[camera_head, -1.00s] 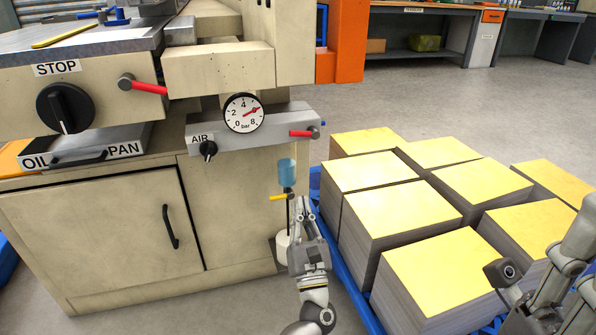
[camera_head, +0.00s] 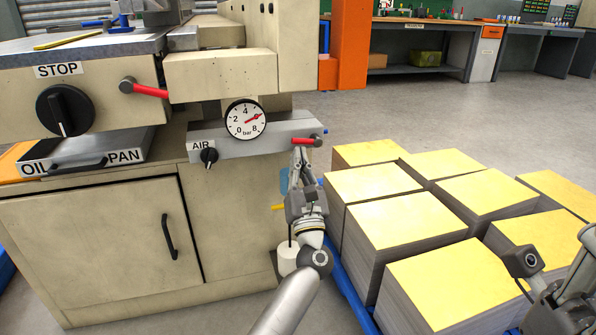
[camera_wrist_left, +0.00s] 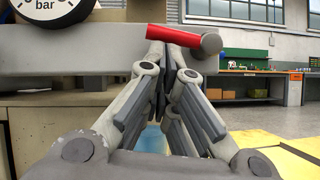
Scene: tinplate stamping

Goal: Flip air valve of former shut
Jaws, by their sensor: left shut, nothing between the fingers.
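The grey air bar (camera_head: 258,139) of the machine carries an AIR label, a small black knob (camera_head: 209,156) and a round gauge (camera_head: 245,119) whose red needle points between 4 and 8. A red lever (camera_head: 301,141) lies roughly horizontal at the bar's right end. It also shows in the left wrist view (camera_wrist_left: 172,36). My left gripper (camera_head: 301,153) is shut and empty, pointing up, with its fingertips just below the lever. Whether they touch it I cannot tell. My right gripper (camera_head: 570,285) is only partly visible at the right edge.
A pale blue cup (camera_head: 284,181) and yellow handle (camera_head: 278,207) are partly hidden behind my left gripper. Stacks of yellow-topped sheets (camera_head: 405,221) on a blue pallet stand close on the right. Another red lever (camera_head: 150,91) is on the machine at upper left.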

